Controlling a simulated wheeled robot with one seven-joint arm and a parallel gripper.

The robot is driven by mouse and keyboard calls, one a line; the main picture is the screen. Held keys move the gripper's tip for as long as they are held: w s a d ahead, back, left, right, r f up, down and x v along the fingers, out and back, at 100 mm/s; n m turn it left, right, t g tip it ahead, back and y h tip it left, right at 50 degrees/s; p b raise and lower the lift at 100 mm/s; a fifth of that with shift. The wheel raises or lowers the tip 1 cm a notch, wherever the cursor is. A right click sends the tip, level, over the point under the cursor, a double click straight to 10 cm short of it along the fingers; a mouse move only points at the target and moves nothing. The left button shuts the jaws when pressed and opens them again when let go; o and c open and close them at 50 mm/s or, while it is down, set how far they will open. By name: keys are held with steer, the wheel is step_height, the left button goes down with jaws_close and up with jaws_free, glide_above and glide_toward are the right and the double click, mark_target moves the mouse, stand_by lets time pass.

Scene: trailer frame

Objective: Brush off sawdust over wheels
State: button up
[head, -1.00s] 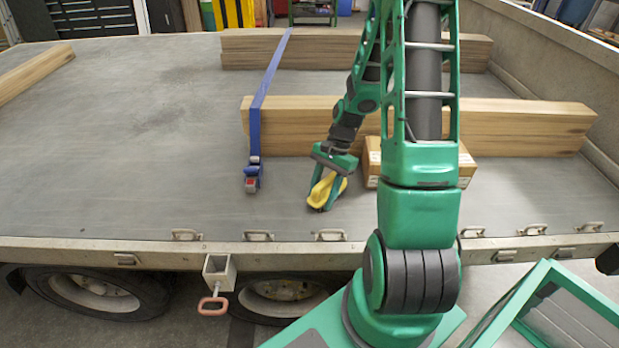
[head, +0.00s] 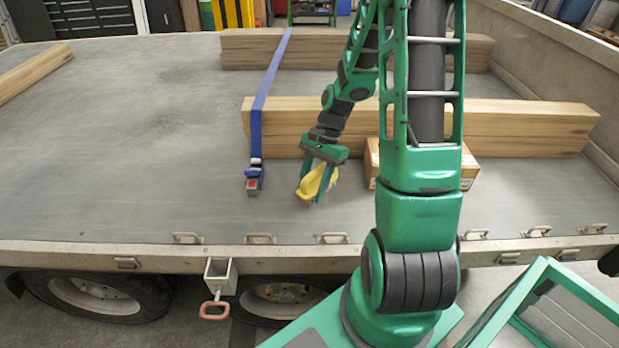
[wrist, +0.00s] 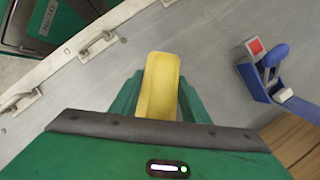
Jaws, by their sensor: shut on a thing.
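My gripper (head: 315,188) is shut on a yellow tool (head: 314,183), which looks like a hand brush. In the wrist view the yellow body (wrist: 158,85) sits between my green fingers; its underside is hidden. It is over the grey trailer bed (head: 150,190), near the front rail, and I cannot tell whether it touches. Two wheels, the left one (head: 95,297) and the right one (head: 285,300), are partly visible below the bed edge. I cannot make out sawdust in any view.
A blue strap with a ratchet (head: 255,177) crosses the timber beam (head: 520,125) left of my gripper. A cardboard box (head: 465,168) stands right of it. Metal latches (head: 333,238) line the bed edge.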

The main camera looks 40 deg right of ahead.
mark_target(314, 173)
steer(key=shift+r, duration=1.75)
